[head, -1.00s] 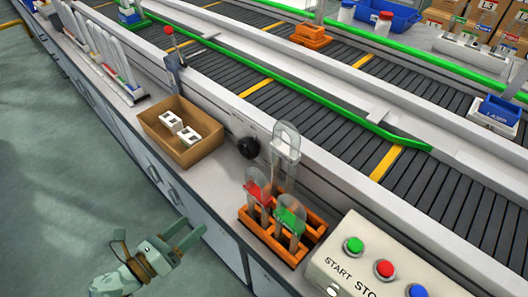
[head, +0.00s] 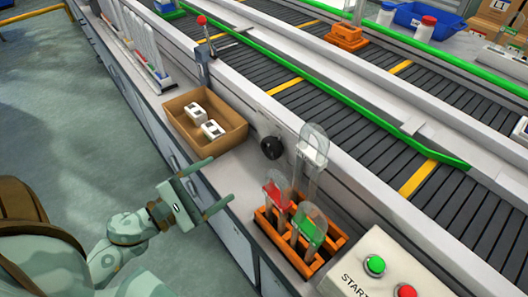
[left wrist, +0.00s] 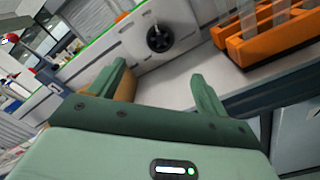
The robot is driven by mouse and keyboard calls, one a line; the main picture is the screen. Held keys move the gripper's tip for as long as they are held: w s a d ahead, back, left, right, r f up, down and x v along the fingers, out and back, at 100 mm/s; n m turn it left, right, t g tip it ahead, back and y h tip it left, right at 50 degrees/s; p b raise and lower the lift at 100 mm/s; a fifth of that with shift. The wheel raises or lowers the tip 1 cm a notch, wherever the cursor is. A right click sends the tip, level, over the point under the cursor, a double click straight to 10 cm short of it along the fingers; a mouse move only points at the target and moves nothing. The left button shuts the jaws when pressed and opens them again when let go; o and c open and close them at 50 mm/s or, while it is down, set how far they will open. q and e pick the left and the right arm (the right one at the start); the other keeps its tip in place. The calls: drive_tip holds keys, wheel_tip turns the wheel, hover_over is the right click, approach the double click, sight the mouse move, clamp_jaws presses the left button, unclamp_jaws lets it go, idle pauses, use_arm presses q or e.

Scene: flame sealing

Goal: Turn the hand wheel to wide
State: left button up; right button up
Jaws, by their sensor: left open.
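The hand wheel (head: 271,147) is a small black wheel on the pale side panel of the conveyor, between the cardboard box and the orange rack. It also shows in the left wrist view (left wrist: 160,39), ahead of the fingers and apart from them. Any wide marking is too small to read. My left gripper (head: 222,184) is open and empty, at the counter's front edge, left of and below the wheel. Its two fingers also show in the left wrist view (left wrist: 158,88). My right gripper is not in view.
A cardboard box (head: 238,131) with white blocks stands left of the wheel. An orange rack (head: 333,242) with red, green and clear-topped paddles stands right. A button panel (head: 366,243) is at lower right. A red-knobbed lever (head: 203,38) stands behind the box.

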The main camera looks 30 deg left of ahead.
sight(267, 151)
use_arm(q)
drive_tip(key=p+x, duration=0.2)
drive_tip(key=x, duration=1.2)
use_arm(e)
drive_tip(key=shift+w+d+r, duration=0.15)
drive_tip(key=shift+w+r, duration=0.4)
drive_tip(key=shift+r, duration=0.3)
use_arm(q)
drive_tip(key=shift+c, duration=0.4)
drive_tip(key=c, duration=0.9)
